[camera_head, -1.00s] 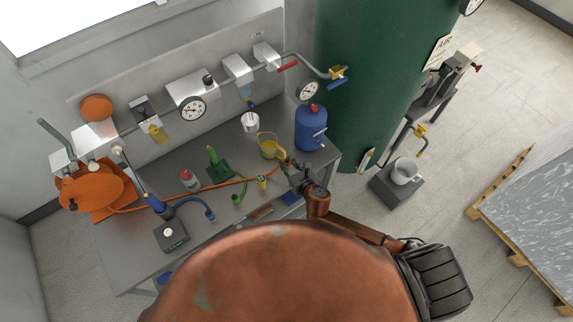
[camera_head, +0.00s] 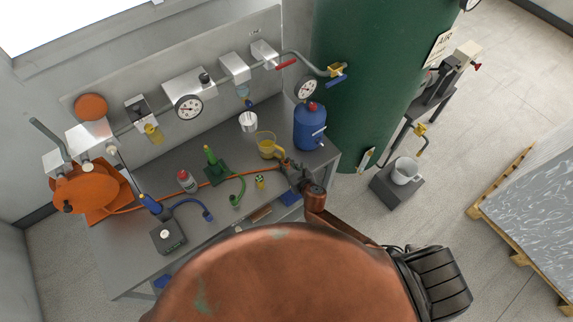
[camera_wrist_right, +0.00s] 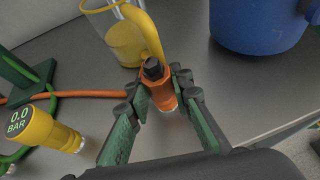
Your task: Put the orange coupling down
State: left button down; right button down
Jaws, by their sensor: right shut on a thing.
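The orange coupling (camera_wrist_right: 160,86) is between the green-padded fingers of my right gripper (camera_wrist_right: 162,100). In the head view, my right gripper (camera_head: 287,167) is at the bench's front right, just right of the yellow jug (camera_head: 266,146). The coupling is too small and covered there to see clearly. An orange hose (camera_head: 235,180) runs along the bench from the orange reel (camera_head: 88,190). My left gripper is not in view.
A blue bottle (camera_head: 310,127) stands behind and right of the gripper. A red-capped bottle (camera_head: 187,181) and a dark scale (camera_head: 168,236) are farther left.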

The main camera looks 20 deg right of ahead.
jog(key=shift+f, duration=0.2)
jog(key=c, duration=1.7)
grip_release()
jog(key=shift+r, duration=0.1)
jog(key=shift+s+r, duration=0.15)
jog(key=shift+r, duration=0.05)
jog(key=p+v, duration=0.1)
jog(key=v, duration=1)
jog(key=shift+s+r, duration=0.15)
jog(key=shift+s, duration=0.15)
jog(key=shift+d, duration=0.1)
